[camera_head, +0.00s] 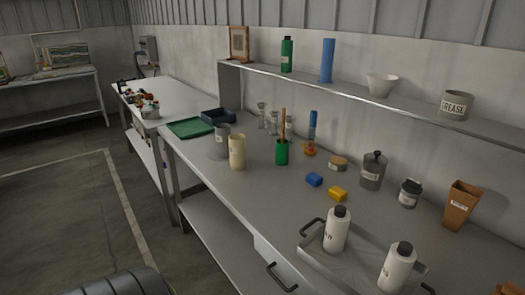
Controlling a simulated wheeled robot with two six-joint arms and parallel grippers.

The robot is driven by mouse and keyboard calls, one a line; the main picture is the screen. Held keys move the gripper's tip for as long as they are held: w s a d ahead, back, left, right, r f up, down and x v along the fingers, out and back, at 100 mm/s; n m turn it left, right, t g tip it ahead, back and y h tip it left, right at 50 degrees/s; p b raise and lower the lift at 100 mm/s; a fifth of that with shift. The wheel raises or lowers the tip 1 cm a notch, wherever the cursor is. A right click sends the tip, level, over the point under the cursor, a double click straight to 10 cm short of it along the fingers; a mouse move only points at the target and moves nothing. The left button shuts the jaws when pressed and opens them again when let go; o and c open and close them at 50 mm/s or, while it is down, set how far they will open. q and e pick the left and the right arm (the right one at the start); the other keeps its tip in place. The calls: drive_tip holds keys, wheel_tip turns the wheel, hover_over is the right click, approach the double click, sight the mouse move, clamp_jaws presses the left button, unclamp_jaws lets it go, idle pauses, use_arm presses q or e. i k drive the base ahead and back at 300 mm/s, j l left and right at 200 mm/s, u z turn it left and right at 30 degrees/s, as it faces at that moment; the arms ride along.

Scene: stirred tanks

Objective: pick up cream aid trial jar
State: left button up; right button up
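A cream cylindrical jar (237,152), which looks like the cream aid trial jar, stands upright on the grey workbench near its left front edge. It has a small label that is too small to read. A grey jar (222,143) stands just behind it and to its left, partly overlapped by it. Neither of my grippers shows in this view.
A green mat (191,128) and a dark blue tray (218,115) lie left of the jar. A green cup (282,152) stands to its right. White bottles stand in a metal tray (312,247) at front right. A shelf (350,87) runs above the bench.

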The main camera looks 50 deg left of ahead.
sight(237, 142)
drive_tip(key=u, duration=1.8)
